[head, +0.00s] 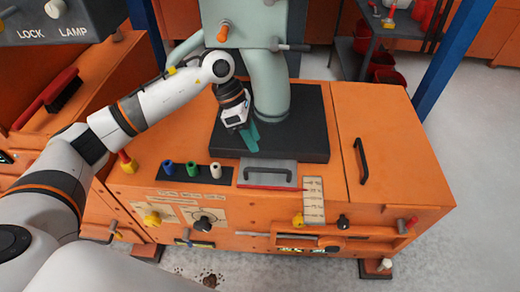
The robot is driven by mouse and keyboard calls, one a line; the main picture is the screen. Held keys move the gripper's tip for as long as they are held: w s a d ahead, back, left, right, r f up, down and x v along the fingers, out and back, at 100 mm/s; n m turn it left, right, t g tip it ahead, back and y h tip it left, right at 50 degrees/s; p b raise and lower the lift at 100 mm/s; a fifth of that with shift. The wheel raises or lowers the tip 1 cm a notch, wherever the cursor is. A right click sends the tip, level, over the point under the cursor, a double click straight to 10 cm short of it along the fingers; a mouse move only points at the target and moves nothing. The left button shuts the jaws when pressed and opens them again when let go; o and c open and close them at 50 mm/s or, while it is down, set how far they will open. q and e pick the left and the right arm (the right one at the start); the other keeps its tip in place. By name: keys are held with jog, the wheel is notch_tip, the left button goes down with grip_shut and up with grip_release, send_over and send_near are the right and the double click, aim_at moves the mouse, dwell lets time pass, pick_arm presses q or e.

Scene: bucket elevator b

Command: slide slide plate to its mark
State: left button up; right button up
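The slide plate appears to be the grey plate (284,165) with a dark bar handle (268,171), lying at the front of the orange cabinet top. A red strip (268,187) runs along its front edge; I cannot tell whether this is the mark. A pale card with graduated lines (314,199) hangs on the front face to its right. My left gripper (251,138), with teal fingers, points down over the black base slab, just behind the plate and apart from the handle. Whether its fingers are open or shut is unclear. My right gripper is out of view.
A grey-green column (269,85) rises from the black slab (308,118) behind my gripper. Blue, green and white pegs (191,169) stand left of the plate. A black handle (361,160) is on the right panel. Knobs and levers line the front face.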

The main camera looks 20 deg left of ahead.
pick_arm(q)
jog(key=shift+v, duration=1.5)
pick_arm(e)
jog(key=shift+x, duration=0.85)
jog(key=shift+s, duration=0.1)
